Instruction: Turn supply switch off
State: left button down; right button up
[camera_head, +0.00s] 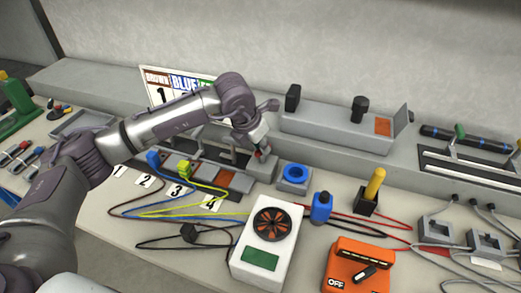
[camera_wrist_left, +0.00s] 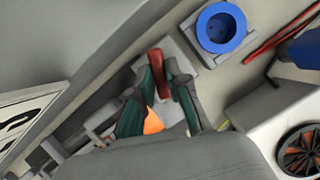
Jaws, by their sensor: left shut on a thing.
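My left gripper (camera_head: 261,146) reaches down over a small grey block (camera_head: 263,172) just left of the blue ring socket. In the left wrist view its green-padded fingers (camera_wrist_left: 160,82) are shut on a red switch lever (camera_wrist_left: 159,70) standing on that block. The lower part of the lever is hidden between the fingers, and the lever's exact tilt cannot be told. An orange patch (camera_wrist_left: 153,122) shows between the fingers. My right gripper is in neither view.
A blue ring socket (camera_head: 294,174) sits right of the block. In front are a white meter with a fan (camera_head: 262,255), a blue bottle-like part (camera_head: 321,207), a yellow-handled lever (camera_head: 374,184) and an orange box marked OFF (camera_head: 352,262). Loose cables lie by numbered labels (camera_head: 177,191).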

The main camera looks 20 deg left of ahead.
pick_arm(q)
jog(key=shift+d+n+y+b, duration=0.15)
jog(key=shift+n+y+b, duration=0.75)
jog(key=shift+n+b, duration=1)
jog(key=shift+n+p, duration=0.3)
jog(key=shift+n, duration=0.2)
jog(key=c, duration=1.1)
grip_release()
jog(key=v, duration=1.2)
jog(key=shift+s, duration=0.15)
